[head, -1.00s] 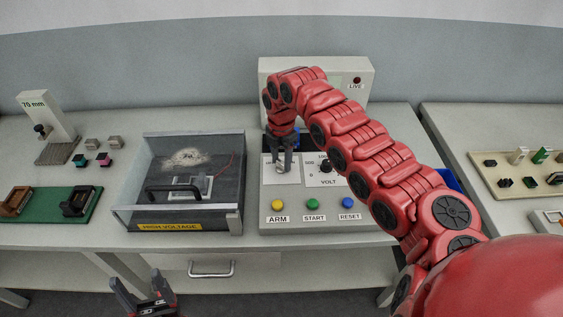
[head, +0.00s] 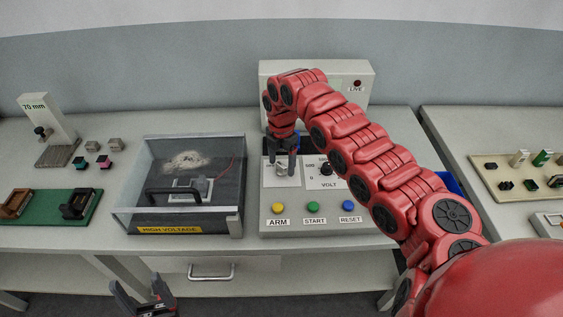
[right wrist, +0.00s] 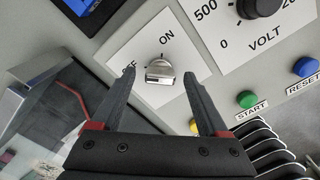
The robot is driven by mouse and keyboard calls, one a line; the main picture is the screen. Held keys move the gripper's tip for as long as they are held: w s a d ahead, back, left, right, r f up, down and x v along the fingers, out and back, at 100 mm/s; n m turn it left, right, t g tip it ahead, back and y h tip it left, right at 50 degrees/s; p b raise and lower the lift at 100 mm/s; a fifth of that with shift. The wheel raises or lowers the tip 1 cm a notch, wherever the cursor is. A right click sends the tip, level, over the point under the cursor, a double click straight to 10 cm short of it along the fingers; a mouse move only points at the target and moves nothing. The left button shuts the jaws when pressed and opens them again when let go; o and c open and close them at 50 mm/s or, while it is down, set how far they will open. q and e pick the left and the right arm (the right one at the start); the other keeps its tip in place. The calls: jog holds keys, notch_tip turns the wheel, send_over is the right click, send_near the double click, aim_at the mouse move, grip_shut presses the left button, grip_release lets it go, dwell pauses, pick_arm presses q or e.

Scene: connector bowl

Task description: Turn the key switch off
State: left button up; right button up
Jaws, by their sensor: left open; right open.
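The key switch (right wrist: 159,72) is a small silver knob on a white plate marked OFF and ON in the right wrist view; the gripper partly covers the OFF label. In the head view the key switch (head: 282,169) sits on the grey control panel (head: 330,210), partly covered by my right gripper. My right gripper (right wrist: 160,76) is open, one finger on each side of the knob, with visible gaps in the wrist view. It points down at the plate in the head view (head: 284,172). My left gripper (head: 136,283) is open and empty, low in front of the table.
The VOLT dial (head: 326,169) is right of the key switch. The ARM (head: 278,207), START (head: 313,206) and RESET (head: 348,205) buttons line the panel's front. A clear high-voltage box (head: 180,228) stands close on the left. My right arm covers the panel's right side.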

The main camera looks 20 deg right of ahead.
notch_tip(320, 180, up, 12)
jog(key=b, duration=0.2)
notch_tip(320, 180, up, 4)
jog(key=p, duration=0.2)
send_over(282, 164)
jog(key=shift+r+p, duration=0.65)
jog(key=shift+p, duration=0.25)
